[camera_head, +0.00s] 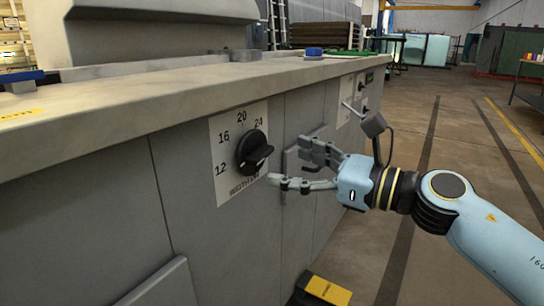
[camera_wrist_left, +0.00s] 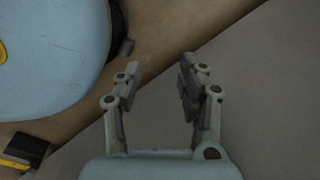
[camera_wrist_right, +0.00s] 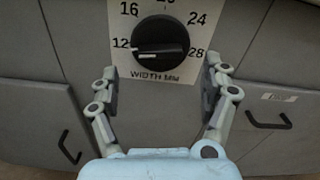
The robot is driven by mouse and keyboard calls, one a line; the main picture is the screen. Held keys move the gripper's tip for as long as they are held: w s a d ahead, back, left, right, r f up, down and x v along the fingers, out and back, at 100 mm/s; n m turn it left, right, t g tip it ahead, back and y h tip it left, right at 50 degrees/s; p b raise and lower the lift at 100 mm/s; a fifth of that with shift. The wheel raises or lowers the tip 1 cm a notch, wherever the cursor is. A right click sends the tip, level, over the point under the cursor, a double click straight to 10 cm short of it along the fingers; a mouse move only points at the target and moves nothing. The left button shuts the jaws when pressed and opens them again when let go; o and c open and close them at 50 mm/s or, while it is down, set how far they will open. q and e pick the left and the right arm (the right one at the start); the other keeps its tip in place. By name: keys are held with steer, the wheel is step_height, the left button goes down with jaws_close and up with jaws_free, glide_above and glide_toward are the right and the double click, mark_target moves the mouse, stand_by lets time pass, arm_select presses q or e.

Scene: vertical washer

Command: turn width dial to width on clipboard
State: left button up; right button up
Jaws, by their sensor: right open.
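The black width dial (camera_head: 254,152) sits on a white plate marked 12, 16, 20 and 24 on the grey machine front. In the right wrist view the dial (camera_wrist_right: 160,42) shows a white mark on its left side, pointing near 12; 28 is also printed there. My right gripper (camera_head: 287,163) is open and empty, just right of the dial in the head view, its fingers apart below and either side of the dial in the right wrist view (camera_wrist_right: 160,75). My left gripper (camera_wrist_left: 158,75) is open and empty, outside the head view. I cannot make out a clipboard.
The grey machine top (camera_head: 180,88) overhangs its front panels. A blue object (camera_head: 313,51) lies on it farther back. A second white plate (camera_head: 345,112) with controls is beyond my right gripper. A black and yellow object (camera_head: 326,291) is low by the machine.

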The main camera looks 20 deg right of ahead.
mark_target(266, 156)
arm_select(q)
steer(key=shift+w+d+r, duration=0.1)
steer(key=shift+w+r, duration=0.1)
steer(key=shift+w, duration=0.05)
arm_select(e)
steer(key=shift+x, duration=2.35)
steer(key=shift+f, duration=0.1)
steer(key=shift+c, duration=0.4)
steer(key=c, duration=1.1)
